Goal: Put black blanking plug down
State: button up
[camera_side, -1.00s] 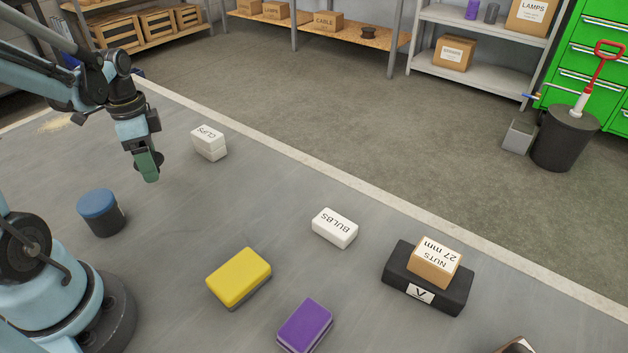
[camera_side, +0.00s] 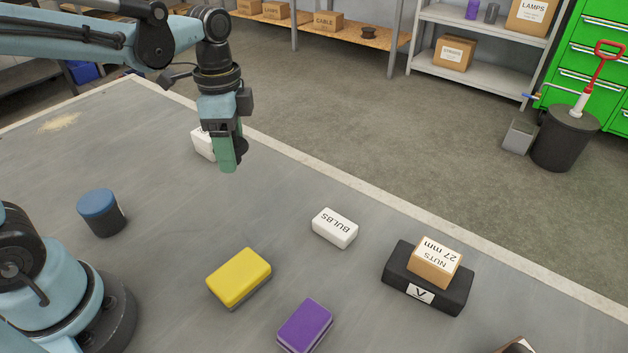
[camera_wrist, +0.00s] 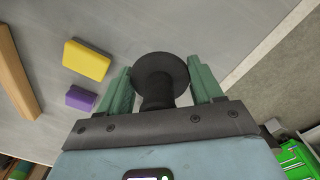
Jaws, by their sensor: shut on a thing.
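My gripper (camera_side: 229,162) is in the air over the grey work surface (camera_side: 160,262), in front of the white box at the back. It is shut on the black blanking plug (camera_wrist: 160,76), which sits between the green fingers in the wrist view. The plug shows a wide round head and a narrower stem. In the side view only a dark edge of the plug (camera_side: 242,149) shows beside the fingers. The plug appears clear of the surface.
A white box (camera_side: 203,143) is partly hidden behind my gripper. A NUTS box (camera_side: 435,262) rests on a black block (camera_side: 427,282). Bare surface lies between them.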

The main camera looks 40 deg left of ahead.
jog(key=w+d+f+m, duration=0.1)
jog(key=d+m, duration=0.3)
jog(key=d, duration=0.7)
jog(key=w+d+m, duration=0.2)
jog(key=d+m, duration=0.2)
jog(key=d, duration=0.8)
jog(key=s+d+f+m, duration=0.2)
jog(key=s+d, duration=0.1)
jog(key=d, duration=0.2)
jog(key=s+d+f+m, duration=0.2)
jog(key=s+d, duration=0.1)
jog(key=d, duration=0.3)
jog(key=s+d+f+m, duration=0.2)
jog(key=s+d, duration=0.1)
jog(key=d, duration=0.3)
jog(key=shift+f, duration=2.4)
jog(key=shift+f, duration=0.15)
jog(key=o, duration=1.1)
